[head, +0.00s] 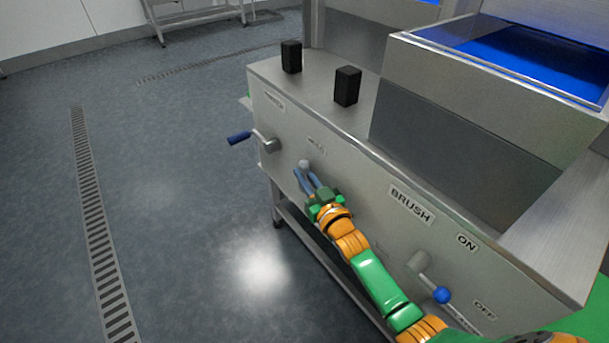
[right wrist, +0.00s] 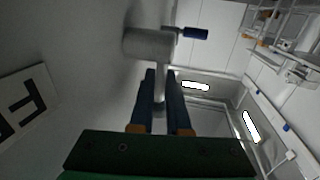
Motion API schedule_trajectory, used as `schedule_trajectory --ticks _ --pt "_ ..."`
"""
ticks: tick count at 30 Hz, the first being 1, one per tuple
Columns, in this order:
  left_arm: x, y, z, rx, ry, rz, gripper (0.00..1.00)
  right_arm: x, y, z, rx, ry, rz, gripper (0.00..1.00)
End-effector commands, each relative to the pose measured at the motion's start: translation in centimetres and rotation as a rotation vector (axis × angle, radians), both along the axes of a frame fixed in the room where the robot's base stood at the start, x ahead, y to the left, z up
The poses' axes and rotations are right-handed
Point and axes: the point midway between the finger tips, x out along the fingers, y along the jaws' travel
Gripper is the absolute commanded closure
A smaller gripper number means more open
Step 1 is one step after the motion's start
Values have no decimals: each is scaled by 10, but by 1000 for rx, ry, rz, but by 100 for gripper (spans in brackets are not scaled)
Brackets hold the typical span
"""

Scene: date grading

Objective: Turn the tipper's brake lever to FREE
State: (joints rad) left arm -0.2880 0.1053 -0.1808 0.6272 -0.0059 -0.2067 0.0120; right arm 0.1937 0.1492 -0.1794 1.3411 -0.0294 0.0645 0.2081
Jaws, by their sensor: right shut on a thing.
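A short metal lever sits on the steel machine's front panel; its round grey hub (head: 304,164) shows just above my fingers. I take it for the brake lever. My right gripper (head: 306,183) is shut on it, blue fingers either side. In the right wrist view the hub (right wrist: 148,43) is above the fingertips, and the lever's arm runs down between the fingers of my gripper (right wrist: 161,90), which hide part of it. A small label (head: 316,146) above the lever is too blurred to read surely. My left gripper is not in view.
A lever with a blue grip (head: 239,138) sticks out left of the held one. A blue-knobbed lever (head: 442,295) sits lower right, by BRUSH (head: 410,205), ON and OFF labels. Two black blocks (head: 347,86) stand on the machine's top. The floor to the left is clear.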

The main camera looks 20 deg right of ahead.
Motion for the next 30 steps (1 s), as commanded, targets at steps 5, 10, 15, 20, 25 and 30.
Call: schedule_trajectory --ticks 5,10,15,20,25,30 --pt "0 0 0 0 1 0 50 0 0 -1 0 3 0 100" --pt "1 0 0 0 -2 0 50 0 0 -1 0 3 0 100" --pt "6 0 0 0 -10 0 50 0 0 -2 -1 4 0 100" --pt "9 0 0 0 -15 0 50 0 0 -2 -1 4 0 100" --pt "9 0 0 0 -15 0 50 -1 0 -2 -1 5 0 100" --pt "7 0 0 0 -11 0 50 -1 0 -2 -1 5 0 100"
